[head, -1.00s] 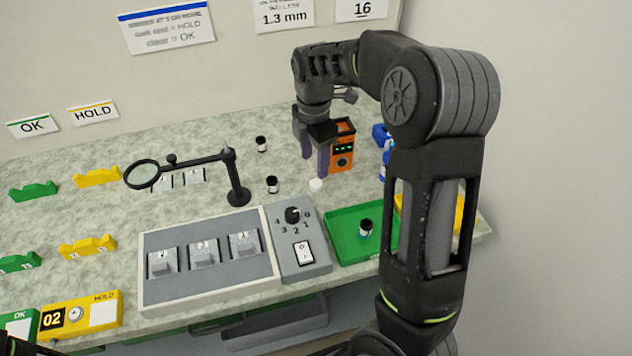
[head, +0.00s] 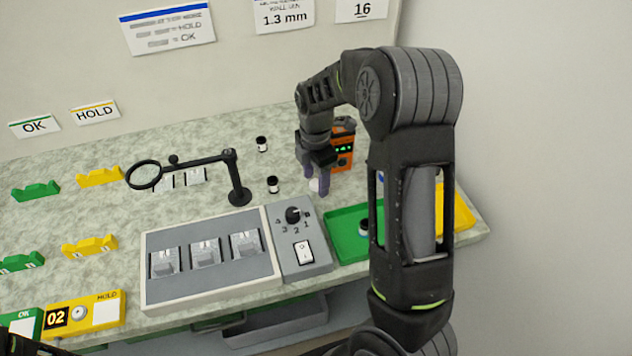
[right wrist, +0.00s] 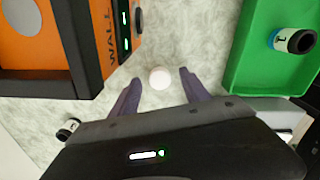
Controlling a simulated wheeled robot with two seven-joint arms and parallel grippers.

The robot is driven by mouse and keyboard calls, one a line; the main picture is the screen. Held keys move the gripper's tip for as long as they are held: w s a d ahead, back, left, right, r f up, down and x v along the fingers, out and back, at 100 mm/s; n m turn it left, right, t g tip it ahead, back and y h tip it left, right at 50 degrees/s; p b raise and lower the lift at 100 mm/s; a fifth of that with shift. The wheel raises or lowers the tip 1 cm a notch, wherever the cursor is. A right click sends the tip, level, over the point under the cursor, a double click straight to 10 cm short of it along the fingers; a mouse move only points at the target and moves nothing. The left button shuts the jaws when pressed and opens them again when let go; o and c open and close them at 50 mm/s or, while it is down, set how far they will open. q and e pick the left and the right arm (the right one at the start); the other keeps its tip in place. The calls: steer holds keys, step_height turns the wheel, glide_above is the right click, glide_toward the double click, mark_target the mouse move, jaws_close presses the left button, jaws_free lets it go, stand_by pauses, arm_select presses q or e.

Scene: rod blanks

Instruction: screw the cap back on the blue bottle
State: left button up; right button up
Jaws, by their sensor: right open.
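A small round white cap (head: 315,184) lies on the bench in front of the orange device. My right gripper (head: 316,181) is open and low over it, one finger on each side. In the right wrist view the cap (right wrist: 160,78) shows between the two spread fingertips (right wrist: 160,82), with a gap on both sides. The blue bottle is mostly or wholly hidden behind my right arm in the head view; only a sliver of blue (head: 381,175) shows there. My left gripper is not clearly seen; only a dark piece shows at the lower left corner.
The orange device (head: 342,152) stands close behind my right gripper. A green tray (head: 345,246) holding a dark-ringed rod piece (right wrist: 294,41) and a yellow tray (head: 462,215) lie to the right. A magnifier (head: 238,190), a grey switch box (head: 297,262) and small rod pieces stand to the left.

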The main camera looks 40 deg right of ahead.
stand_by(0.6)
jaws_close()
stand_by(0.4)
